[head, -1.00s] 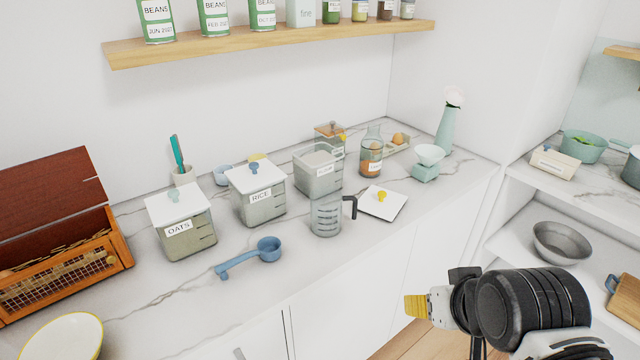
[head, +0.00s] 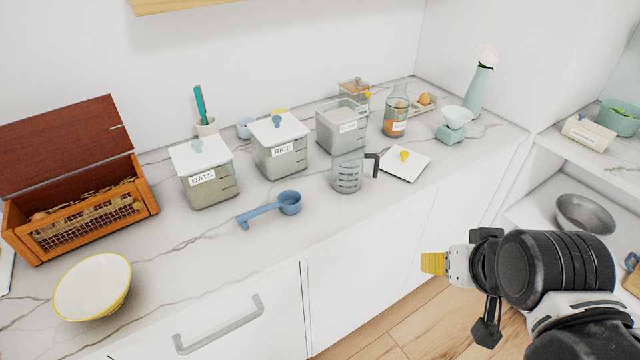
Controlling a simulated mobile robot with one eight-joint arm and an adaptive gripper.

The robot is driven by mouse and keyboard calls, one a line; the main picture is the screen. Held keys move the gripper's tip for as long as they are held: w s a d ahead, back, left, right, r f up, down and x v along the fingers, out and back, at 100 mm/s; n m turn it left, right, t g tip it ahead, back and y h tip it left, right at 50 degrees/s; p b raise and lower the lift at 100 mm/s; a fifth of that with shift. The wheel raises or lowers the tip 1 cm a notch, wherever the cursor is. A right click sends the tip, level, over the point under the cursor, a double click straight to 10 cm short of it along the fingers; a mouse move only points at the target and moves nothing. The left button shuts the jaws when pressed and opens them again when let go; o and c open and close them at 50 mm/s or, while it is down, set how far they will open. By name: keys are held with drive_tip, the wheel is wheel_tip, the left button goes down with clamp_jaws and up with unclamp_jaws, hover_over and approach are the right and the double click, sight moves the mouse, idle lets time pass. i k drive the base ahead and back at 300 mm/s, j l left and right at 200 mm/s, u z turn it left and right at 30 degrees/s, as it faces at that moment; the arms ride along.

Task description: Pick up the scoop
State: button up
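A blue scoop (head: 270,208) lies on the marble counter, its round cup to the right and its handle pointing left toward the counter's front. It lies in front of the oats and rice containers, with nothing touching it. My gripper (head: 433,263) is at the lower right, in front of the cabinet doors and to the right of the scoop, well apart from it. A yellow fingertip points left. The gripper is seen side-on, so the gap between its fingers cannot be made out, and I see nothing held.
Behind the scoop stand the OATS container (head: 203,178) and RICE container (head: 279,153). A clear measuring jug (head: 347,174) with a dark handle stands to its right. A yellow-rimmed bowl (head: 92,287) and wooden bread box (head: 85,222) are left. Counter around the scoop is clear.

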sight(289, 201)
drive_tip(key=i+u, duration=0.4)
drive_tip(key=i+l+u, duration=0.2)
drive_tip(key=i+u, duration=0.15)
